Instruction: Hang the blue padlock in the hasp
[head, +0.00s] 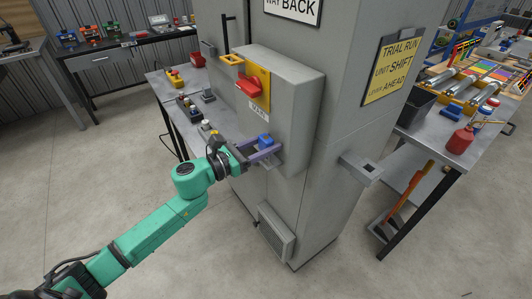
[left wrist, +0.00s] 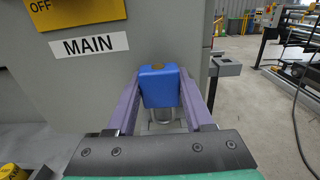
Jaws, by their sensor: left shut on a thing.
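The blue padlock (head: 265,141) is between the fingers of my left gripper (head: 264,151), low beside the grey switch box. In the left wrist view the padlock (left wrist: 159,86) sits between the two purple fingers (left wrist: 160,103), with its grey shackle on the side toward my palm. The left gripper is shut on it. On the box's front, a yellow plate (head: 262,99) carries a red handle (head: 248,87). A yellow-orange looped bracket (head: 232,59) sticks out above the handle; I cannot tell for sure that it is the hasp. My right gripper is not in view.
A small grey ledge (head: 272,162) juts out just below the padlock; contact is unclear. Another grey bracket (head: 362,169) sticks out from the cabinet's right face. A bench (head: 222,113) with small items stands behind my arm. Open floor lies in front.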

